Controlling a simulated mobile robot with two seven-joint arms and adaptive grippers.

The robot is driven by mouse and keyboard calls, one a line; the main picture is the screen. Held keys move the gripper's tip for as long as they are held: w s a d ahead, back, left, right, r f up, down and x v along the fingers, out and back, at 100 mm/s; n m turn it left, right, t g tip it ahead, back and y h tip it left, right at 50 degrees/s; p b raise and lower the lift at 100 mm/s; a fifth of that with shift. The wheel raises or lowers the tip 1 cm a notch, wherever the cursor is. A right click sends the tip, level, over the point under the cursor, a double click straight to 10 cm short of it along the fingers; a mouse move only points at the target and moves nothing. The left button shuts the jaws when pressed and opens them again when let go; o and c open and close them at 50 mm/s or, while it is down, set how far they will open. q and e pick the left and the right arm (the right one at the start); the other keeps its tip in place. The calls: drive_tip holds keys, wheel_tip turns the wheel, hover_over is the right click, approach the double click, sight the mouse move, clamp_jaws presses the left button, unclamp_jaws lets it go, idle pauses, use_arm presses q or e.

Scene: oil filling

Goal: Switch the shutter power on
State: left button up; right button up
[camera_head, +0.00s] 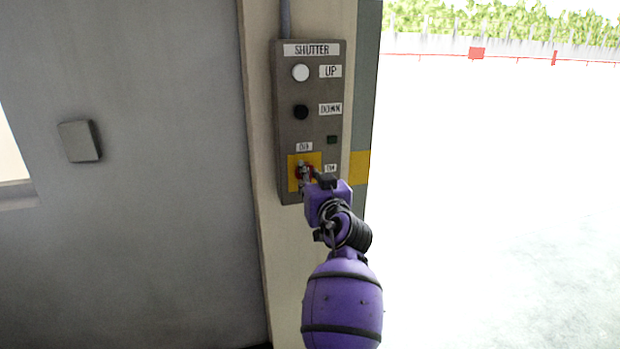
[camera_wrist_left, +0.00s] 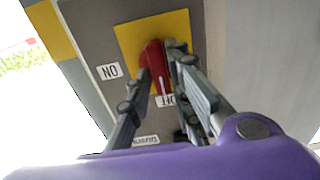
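The grey shutter panel (camera_head: 288,125) is on the wall post, labelled SHUTTER. The red power knob (camera_head: 306,171) sits on a yellow plate (camera_head: 293,160) near its bottom, with OFF above and ON to the right. In the left wrist view the red knob (camera_wrist_left: 156,62) shows its white line towards the OFF label (camera_wrist_left: 165,100); the ON label (camera_wrist_left: 109,71) is to the left. My left gripper (camera_head: 304,172) is at the knob, with one finger on each side, and appears shut on it. The fingers partly hide the knob. My right gripper is not in view.
Above the knob are a white UP button (camera_head: 301,73), a black DOWN button (camera_head: 301,112) and a dark green indicator (camera_head: 332,140). A small grey box (camera_head: 79,141) is on the wall at left. The open doorway to the right is clear.

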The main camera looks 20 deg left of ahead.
use_arm(q)
clamp_jaws()
